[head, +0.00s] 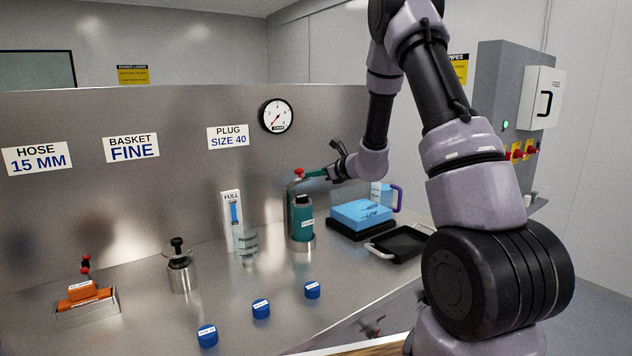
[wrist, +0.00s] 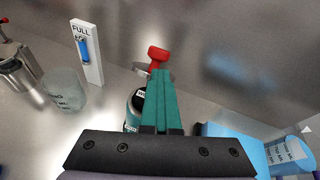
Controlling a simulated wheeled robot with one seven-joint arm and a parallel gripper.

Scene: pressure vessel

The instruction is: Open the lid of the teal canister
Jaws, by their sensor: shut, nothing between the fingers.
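The teal canister (head: 302,224) stands upright in a low metal holder (head: 301,246) on the steel bench. Its top is dark, and I cannot tell whether the lid is on or swung aside. A red knob (head: 299,172) sits above it, by a thin upright post at its back left. My gripper (head: 312,173) is above the canister with its teal fingers together and empty, pointing left at the knob. In the wrist view, the fingertips (wrist: 160,72) are at the red knob (wrist: 158,53); touching or just apart is unclear. The fingers partly hide the canister (wrist: 132,112).
A FULL gauge (head: 231,220) and a clear beaker (head: 247,246) stand left of the canister. A blue block on a black tray (head: 343,231), a jug (head: 380,196) and an empty black tray (head: 402,243) are at right. Several blue caps (head: 261,308) lie in front.

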